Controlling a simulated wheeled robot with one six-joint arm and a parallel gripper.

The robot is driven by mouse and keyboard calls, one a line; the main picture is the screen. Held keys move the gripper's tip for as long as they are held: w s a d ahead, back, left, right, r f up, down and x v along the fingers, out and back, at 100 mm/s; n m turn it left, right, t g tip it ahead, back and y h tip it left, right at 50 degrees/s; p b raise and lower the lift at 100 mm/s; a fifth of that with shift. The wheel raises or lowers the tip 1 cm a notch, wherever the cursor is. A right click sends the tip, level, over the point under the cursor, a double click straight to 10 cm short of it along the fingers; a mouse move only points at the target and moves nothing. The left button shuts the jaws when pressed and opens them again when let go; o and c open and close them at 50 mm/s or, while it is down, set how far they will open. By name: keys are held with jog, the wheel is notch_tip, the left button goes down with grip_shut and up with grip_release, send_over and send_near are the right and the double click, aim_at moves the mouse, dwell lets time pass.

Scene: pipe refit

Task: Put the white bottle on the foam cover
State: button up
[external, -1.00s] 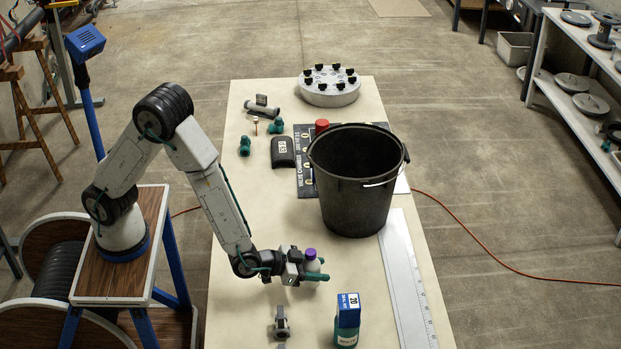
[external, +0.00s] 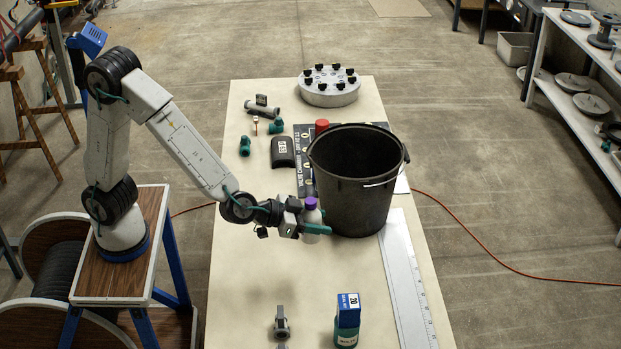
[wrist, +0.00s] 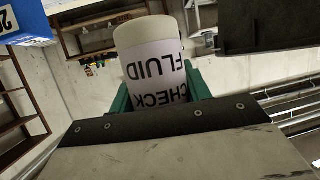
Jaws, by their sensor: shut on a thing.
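The white bottle (external: 312,216) with a purple cap is held upright between the green fingers of my gripper (external: 314,230), in front of the bucket's left side in the external view. In the wrist view the bottle (wrist: 150,65) shows upside-down "CHECK FLUID" lettering, with green fingers around it; its cap is not seen there. A dark, rounded piece with a white label (external: 283,152) lies further back on the table and may be the foam cover. Nothing rests on it.
A large black bucket (external: 354,200) stands right beside the held bottle. Behind it are a black printed board (external: 306,180), a red cap (external: 321,126), green fittings (external: 245,146) and a bolted flange (external: 330,88). A blue-and-green container (external: 347,318) and steel ruler (external: 405,275) are nearer.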

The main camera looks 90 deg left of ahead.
aim_at(318, 212)
notch_tip(318, 212, up, 8)
jog(key=shift+a+f, duration=0.1)
jog(key=shift+f, duration=0.1)
jog(key=a+n+g+y, duration=0.1)
jog(key=a+n+y, duration=0.35)
jog(key=a, duration=2.45)
jog(key=s+a+n+g+y, duration=0.2)
jog(key=s+a+n+g, duration=0.1)
jog(key=s+a, duration=0.9)
jog(key=s+a+n+g+y, duration=0.25)
jog(key=s+a, duration=0.55)
jog(key=a, duration=0.7)
notch_tip(318, 212, down, 19)
jog(key=a, duration=0.1)
jog(key=w+a, duration=0.2)
jog(key=w, duration=0.2)
jog(key=w+a+f, duration=0.1)
jog(key=w+a, duration=0.2)
jog(key=w, duration=0.1)
jog(key=w+a, duration=0.3)
jog(key=w, duration=0.2)
jog(key=shift+f, duration=0.25)
jog(key=shift+w, duration=0.1)
jog(key=shift+f, duration=1.75)
